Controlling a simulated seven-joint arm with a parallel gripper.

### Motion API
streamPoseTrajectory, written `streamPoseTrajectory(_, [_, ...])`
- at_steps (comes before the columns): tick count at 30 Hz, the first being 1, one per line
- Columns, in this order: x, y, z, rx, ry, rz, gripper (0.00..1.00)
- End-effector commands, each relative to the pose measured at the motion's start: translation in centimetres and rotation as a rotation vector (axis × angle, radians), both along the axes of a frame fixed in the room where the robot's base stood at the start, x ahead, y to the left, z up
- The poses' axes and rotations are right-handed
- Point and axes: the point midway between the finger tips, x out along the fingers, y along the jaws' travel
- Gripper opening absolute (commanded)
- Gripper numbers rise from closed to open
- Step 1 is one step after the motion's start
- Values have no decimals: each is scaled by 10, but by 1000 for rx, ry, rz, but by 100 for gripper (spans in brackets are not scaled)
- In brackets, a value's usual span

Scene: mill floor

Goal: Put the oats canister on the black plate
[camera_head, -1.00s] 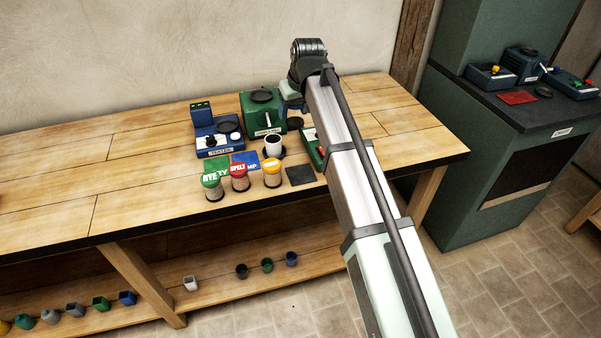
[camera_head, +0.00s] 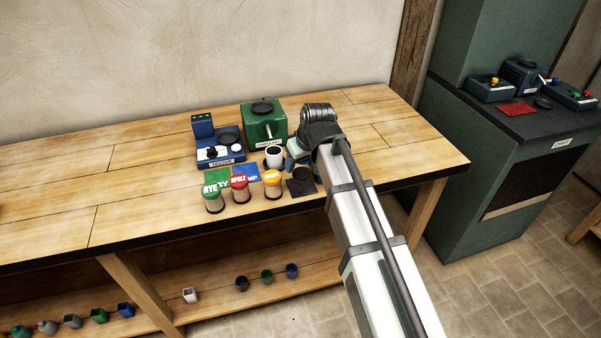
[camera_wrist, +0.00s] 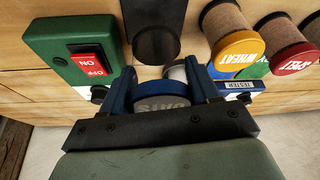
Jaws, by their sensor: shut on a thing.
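My gripper (camera_wrist: 165,90) is shut on a canister with a grey-blue lid (camera_wrist: 162,103). The lid's lettering is upside down and partly hidden, seemingly reading OATS. In the wrist view, the black plate (camera_wrist: 150,15) lies just beyond the fingers, with a dark round patch at its near end that I cannot tell apart as object or shadow. In the head view, the black plate (camera_head: 301,188) is a flat square near the table's front edge, right of the wheat canister (camera_head: 272,184). My gripper's tips there are mostly hidden by my arm, just behind the plate.
Spelt (camera_head: 240,189) and rye (camera_head: 212,196) canisters stand left of the wheat. A white cup (camera_head: 274,154) stands behind the wheat. A blue tester (camera_head: 218,152) and green machine (camera_head: 264,122) stand farther back. A green switch box (camera_wrist: 75,45) is close beside my gripper.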

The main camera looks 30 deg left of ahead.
Motion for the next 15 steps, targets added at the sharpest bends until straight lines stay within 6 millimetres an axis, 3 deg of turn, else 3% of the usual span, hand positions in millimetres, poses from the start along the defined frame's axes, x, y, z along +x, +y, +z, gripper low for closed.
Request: streamPoseTrajectory(15, [0,0,-41,1,-1,0,22])
